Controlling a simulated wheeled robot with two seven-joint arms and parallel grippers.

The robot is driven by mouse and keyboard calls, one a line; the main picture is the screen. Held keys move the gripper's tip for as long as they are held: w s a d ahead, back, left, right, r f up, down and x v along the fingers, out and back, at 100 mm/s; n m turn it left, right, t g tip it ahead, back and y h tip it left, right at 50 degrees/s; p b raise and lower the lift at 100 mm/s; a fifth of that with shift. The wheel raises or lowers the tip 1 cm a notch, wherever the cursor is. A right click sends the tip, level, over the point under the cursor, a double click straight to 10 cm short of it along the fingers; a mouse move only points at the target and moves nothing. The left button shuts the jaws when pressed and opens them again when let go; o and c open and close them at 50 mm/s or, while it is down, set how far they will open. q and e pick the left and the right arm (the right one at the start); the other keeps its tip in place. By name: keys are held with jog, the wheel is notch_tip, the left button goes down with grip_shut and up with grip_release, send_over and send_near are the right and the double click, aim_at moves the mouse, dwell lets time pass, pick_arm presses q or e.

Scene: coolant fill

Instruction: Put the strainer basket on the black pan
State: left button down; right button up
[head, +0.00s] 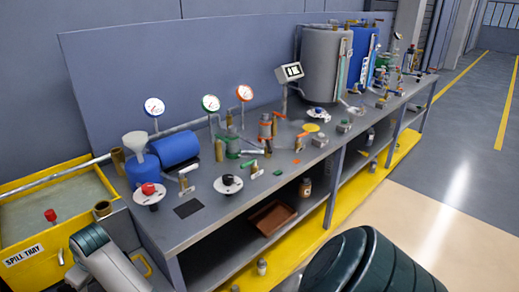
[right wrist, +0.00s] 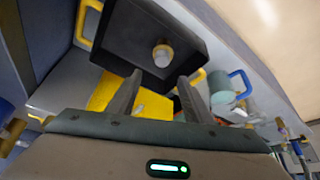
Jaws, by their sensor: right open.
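A square black pan (right wrist: 130,32) lies at the top of the right wrist view. A small round piece with a pale top and a yellowish side (right wrist: 162,55) is in it. My right gripper (right wrist: 160,80) is open, its two fingers pointing at the pan's near edge with nothing visibly held between them. A teal cup-like thing with a blue handle (right wrist: 222,92) is to the right of the fingers. I cannot make out for sure which thing is the strainer basket. In the head view only parts of my arms show at the bottom; neither gripper is visible there.
A grey bench (head: 210,217) carries gauges, valves, a blue tank (head: 175,149) and large drums. A yellow spill tray (head: 32,247) stands at the left. A brown tray (head: 270,218) is on the lower shelf. The floor (head: 445,215) at the right is clear.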

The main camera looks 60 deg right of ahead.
jog(key=s+f+t, duration=0.1)
jog(key=s+f, duration=0.7)
jog(key=f, duration=0.4)
jog(key=s+f, duration=0.8)
jog(key=f, duration=0.4)
jog(key=s+f+t, duration=0.1)
jog(key=s+f, duration=0.7)
jog(key=f, duration=0.4)
jog(key=s+d+f+g, duration=0.1)
jog(key=s+f, duration=0.4)
jog(key=s, duration=0.6)
jog(key=s+d+f+g, duration=0.1)
jog(key=s+f+g, duration=0.1)
jog(key=s+f, duration=0.4)
jog(key=s+d+f+g, duration=0.1)
jog(key=s+f, duration=0.4)
jog(key=s, duration=1.2)
jog(key=shift+f, duration=0.35)
